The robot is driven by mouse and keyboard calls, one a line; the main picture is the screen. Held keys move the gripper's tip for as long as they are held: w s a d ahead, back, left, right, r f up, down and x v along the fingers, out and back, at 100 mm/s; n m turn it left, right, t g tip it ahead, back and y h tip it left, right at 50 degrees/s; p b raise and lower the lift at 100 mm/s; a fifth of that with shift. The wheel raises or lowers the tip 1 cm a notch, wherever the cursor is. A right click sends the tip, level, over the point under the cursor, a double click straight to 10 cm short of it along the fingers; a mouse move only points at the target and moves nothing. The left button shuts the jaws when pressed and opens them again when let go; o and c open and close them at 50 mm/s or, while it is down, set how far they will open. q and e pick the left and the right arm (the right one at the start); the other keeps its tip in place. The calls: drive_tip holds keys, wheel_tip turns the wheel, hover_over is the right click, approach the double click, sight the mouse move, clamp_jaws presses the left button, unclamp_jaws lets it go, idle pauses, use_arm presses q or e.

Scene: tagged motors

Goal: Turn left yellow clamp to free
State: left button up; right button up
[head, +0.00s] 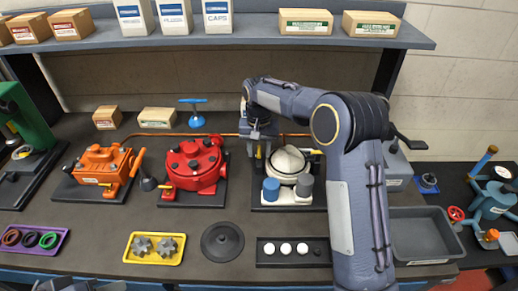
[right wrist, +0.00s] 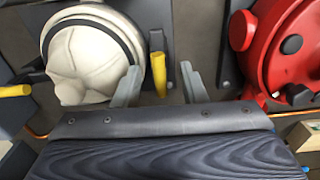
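The white, rounded motor (head: 289,162) stands on a dark base in the middle of the bench in the head view. It also shows at the upper left of the right wrist view (right wrist: 90,50). The left yellow clamp (head: 259,162) is a small upright handle at the motor's left side. In the right wrist view the left clamp (right wrist: 159,77) stands between my right gripper's (right wrist: 159,72) two spread fingers, with gaps on both sides. The right yellow clamp (right wrist: 14,90) is at the motor's other side. Only grey parts of my left arm show at the head view's bottom left.
A red round motor (head: 195,165) stands to the left, an orange one (head: 103,165) beyond it. A blue-handled tool (head: 194,112) and copper pipe lie behind. A yellow tray (head: 155,248), black disc (head: 222,242) and grey bin (head: 425,235) are in front and right. A shelf (head: 250,31) overhangs the back.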

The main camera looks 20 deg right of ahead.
sight(260, 151)
wheel_tip(260, 151, up, 7)
drive_tip(key=shift+f+b, duration=0.1)
drive_tip(key=shift+b, duration=0.35)
drive_tip(key=shift+r, duration=0.5)
drive_tip(key=shift+s, duration=0.1)
drive_tip(key=s+d+r+t+y, duration=0.1)
drive_tip(key=s+d+r, duration=0.2)
drive_tip(key=s, duration=0.6)
drive_tip(key=s+d+r+t+y, duration=0.1)
drive_tip(key=s+d+r+y, duration=0.2)
drive_tip(key=s, duration=0.5)
drive_tip(key=s+a+f+n+t, duration=0.1)
drive_tip(key=s+f, duration=0.2)
drive_tip(key=s, duration=0.6)
drive_tip(key=s+a+f+t, duration=0.1)
drive_tip(key=s+f+t, duration=0.1)
drive_tip(key=s, duration=0.7)
drive_tip(key=shift+s+a+f+n+t, duration=0.3)
drive_tip(key=shift+a+f+n, duration=0.1)
drive_tip(key=shift+f, duration=0.45)
